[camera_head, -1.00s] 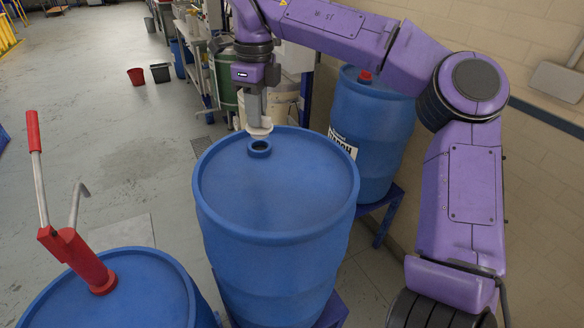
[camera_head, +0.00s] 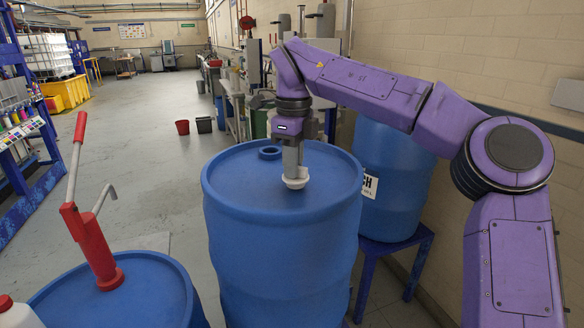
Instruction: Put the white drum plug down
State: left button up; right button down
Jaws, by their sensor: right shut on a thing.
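The white drum plug (camera_head: 296,182) is in my right gripper (camera_head: 294,170), low over the top of the middle blue drum (camera_head: 245,200). The gripper points down and is shut on the plug. The plug looks at or very near the drum lid; I cannot tell whether it touches. The drum's open bung hole with its raised blue ring (camera_head: 270,153) lies behind and to the left of the plug. My left gripper is not in view.
A blue drum (camera_head: 120,295) with a red hand pump (camera_head: 97,255) stands at the front left. Another blue drum (camera_head: 390,165) stands on a blue stand (camera_head: 398,243) behind right. A white container with a red cap (camera_head: 15,312) is at the lower left corner. The middle drum's lid is otherwise clear.

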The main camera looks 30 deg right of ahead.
jog(key=shift+s+d, duration=0.1)
jog(key=shift+s, duration=0.25)
jog(key=shift+w+d+f, duration=0.1)
jog(key=shift+f, duration=0.15)
jog(key=c, duration=1.1)
grip_release()
jog(key=shift+w+f, duration=0.3)
jog(key=shift+w, duration=0.35)
jog(key=shift+s+r, duration=0.15)
jog(key=shift+s, duration=0.15)
jog(key=shift+w+r, duration=0.1)
jog(key=shift+r, duration=0.3)
notch_tip(320, 180, up, 12)
jog(key=p, duration=0.4)
